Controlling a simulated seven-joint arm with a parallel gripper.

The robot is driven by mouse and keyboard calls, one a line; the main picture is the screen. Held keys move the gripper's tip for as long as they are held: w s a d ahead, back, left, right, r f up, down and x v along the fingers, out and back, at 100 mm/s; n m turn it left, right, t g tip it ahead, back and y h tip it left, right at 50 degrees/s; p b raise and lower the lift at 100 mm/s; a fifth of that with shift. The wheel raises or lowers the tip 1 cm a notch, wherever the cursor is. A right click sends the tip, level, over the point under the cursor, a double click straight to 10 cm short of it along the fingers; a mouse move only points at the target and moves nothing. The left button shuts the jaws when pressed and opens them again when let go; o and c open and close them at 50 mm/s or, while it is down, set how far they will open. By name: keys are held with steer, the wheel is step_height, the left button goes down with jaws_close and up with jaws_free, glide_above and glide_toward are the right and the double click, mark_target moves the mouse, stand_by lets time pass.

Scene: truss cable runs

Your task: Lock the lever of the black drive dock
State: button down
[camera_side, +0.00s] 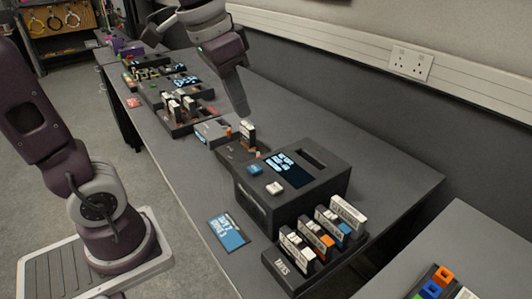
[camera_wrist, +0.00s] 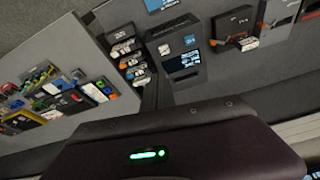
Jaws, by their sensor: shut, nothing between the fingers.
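The black drive dock (camera_side: 232,154) is a low dark box on the bench in the side view, left of a large black machine. An upright white-labelled piece (camera_side: 248,133) stands at its far right end. A small orange part shows near it. I cannot make out the lever's position. In the wrist view the black dock (camera_wrist: 236,22) is at the top, with orange and white parts at its lower edge. My gripper (camera_side: 242,114) points down, shut and empty, close above the white-labelled piece; contact cannot be told. Its fingertips do not show in the wrist view.
The black machine (camera_side: 322,185) has a screen, two buttons and a top slot. A tape rack (camera_side: 283,276) and blue card (camera_side: 229,232) lie in front. A grey dock (camera_side: 211,133) stands just behind the black dock, with trays (camera_side: 187,125) beyond. A wall runs along the right.

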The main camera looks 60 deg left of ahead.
steer(key=w+a+f+m+g, duration=0.1)
steer(key=w+a+f+g, duration=0.1)
steer(key=w+a, duration=0.5)
steer(key=w+a+f+m+g+y, duration=0.1)
steer(key=w+a+f+m+g, duration=0.1)
steer(key=w+a+f, duration=0.3)
steer(key=w+a+f+m+g+y, duration=0.1)
steer(key=w+a+f+m, duration=0.2)
steer(key=w+f, duration=0.6)
step_height(320, 180, down, 4)
steer(key=shift+w+a+f+g, duration=0.15)
steer(key=shift+w+a+g, duration=0.2)
steer(key=shift+a, duration=0.6)
steer(key=shift+s, duration=0.1)
glide_toward(257, 153)
steer(key=d+f, duration=0.1)
steer(key=s+d+f, duration=0.1)
steer(key=d+f, duration=0.1)
steer(key=s+d+f, duration=0.1)
steer(key=d+f, duration=0.1)
steer(key=shift+f, duration=0.15)
